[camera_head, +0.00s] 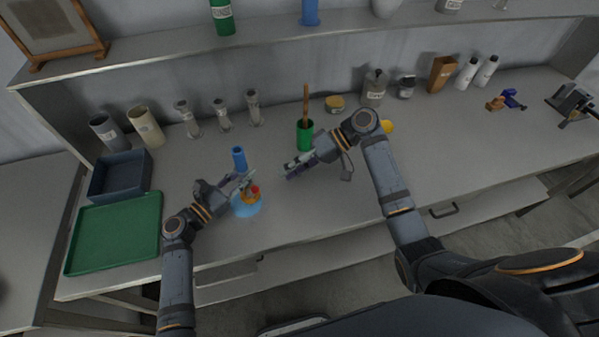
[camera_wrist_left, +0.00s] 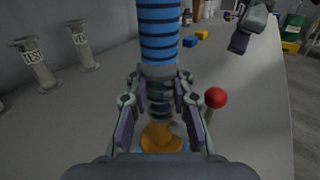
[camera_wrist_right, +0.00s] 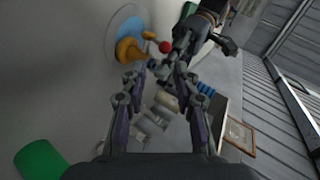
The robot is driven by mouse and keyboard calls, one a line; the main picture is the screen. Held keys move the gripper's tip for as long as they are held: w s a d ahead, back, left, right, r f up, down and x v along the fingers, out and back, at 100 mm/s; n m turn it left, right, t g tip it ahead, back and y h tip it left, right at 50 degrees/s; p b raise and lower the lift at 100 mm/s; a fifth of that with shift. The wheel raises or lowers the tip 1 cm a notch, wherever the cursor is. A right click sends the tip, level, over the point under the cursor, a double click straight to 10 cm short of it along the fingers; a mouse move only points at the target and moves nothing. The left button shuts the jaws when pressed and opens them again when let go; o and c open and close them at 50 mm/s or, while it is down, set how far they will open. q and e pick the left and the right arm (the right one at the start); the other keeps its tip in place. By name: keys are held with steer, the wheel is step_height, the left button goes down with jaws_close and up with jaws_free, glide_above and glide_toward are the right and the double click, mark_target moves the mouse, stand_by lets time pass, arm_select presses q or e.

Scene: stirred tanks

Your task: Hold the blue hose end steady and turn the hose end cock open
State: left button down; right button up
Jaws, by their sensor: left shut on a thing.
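The blue hose end (camera_head: 239,158) stands up from an orange fitting on a round blue base (camera_head: 246,208). In the left wrist view the ribbed blue hose (camera_wrist_left: 158,35) runs down into a grey collar between the fingers. My left gripper (camera_wrist_left: 160,100) is shut on it, just above the orange fitting (camera_wrist_left: 160,138). The cock's red knob (camera_wrist_left: 215,97) sticks out to the right there; it also shows in the right wrist view (camera_wrist_right: 165,46). My right gripper (camera_head: 292,171) is open and empty, to the right of the fitting and apart from it.
A green cup (camera_head: 305,135) with a wooden stick stands behind my right gripper. Several grey labelled cylinders (camera_head: 222,115) stand along the back. A green tray (camera_head: 115,232) and a dark blue-grey bin (camera_head: 120,176) lie at the left. The bench front is clear.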

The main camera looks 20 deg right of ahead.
mark_target(257, 190)
steer(key=a+f+n, duration=0.2)
steer(key=a+n, duration=0.1)
steer(key=n, duration=0.2)
steer(key=a+f+n+h, duration=0.1)
steer(key=a+f+n, duration=0.1)
steer(key=a+n, duration=0.2)
steer(key=a+f+n, duration=0.2)
steer(key=a+n, duration=0.1)
steer(key=n, duration=0.3)
steer(key=shift+a+f, duration=0.1)
steer(key=shift+a, duration=0.1)
steer(key=shift+d+f+y, duration=0.25)
steer(key=shift+d+y, duration=0.15)
steer(key=shift+d+f+y, duration=0.15)
steer(key=shift+d+y, duration=0.05)
steer(key=shift+y, duration=0.4)
steer(key=v, duration=1.2)
steer(key=shift+d+f+y, duration=0.25)
steer(key=shift+y, duration=0.05)
